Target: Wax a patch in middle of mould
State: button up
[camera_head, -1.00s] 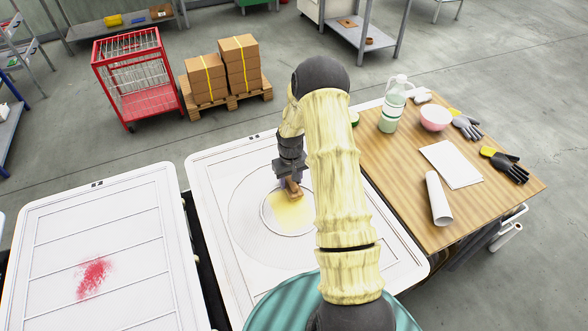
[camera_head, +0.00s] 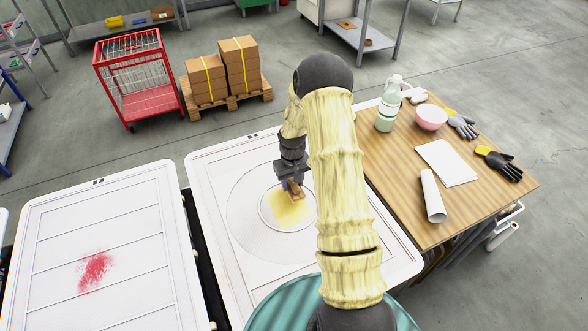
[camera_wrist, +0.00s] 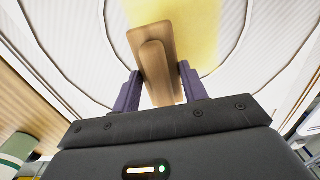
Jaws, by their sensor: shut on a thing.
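The white mould (camera_head: 233,255) lies below my arm, with a ringed circle in its middle. A yellow wax patch (camera_head: 288,212) covers part of the inner circle and also shows in the wrist view (camera_wrist: 196,28). My gripper (camera_head: 291,184) is over that circle, shut on a brown wooden-looking block (camera_wrist: 155,62). The purple fingers stand on either side of the block in the wrist view. The block is at the upper edge of the yellow patch. I cannot tell whether its underside touches the mould.
A second white mould (camera_head: 130,225) with a red smear (camera_head: 96,270) lies at the left. A wooden table (camera_head: 400,205) at the right bears a green-white bottle (camera_head: 387,108), a pink bowl (camera_head: 431,117), gloves (camera_head: 498,163), paper (camera_head: 447,162) and a white roll (camera_head: 433,196).

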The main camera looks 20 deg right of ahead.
notch_tip(320, 180, up, 5)
jog(key=p, duration=0.2)
jog(key=shift+w+f+p, duration=0.1)
jog(key=shift+w+p, duration=0.05)
jog(key=shift+p, duration=0.25)
jog(key=shift+s+r+p, duration=0.2)
jog(key=shift+r+p, duration=0.15)
jog(key=shift+r, duration=0.3)
jog(key=shift+w, duration=0.1)
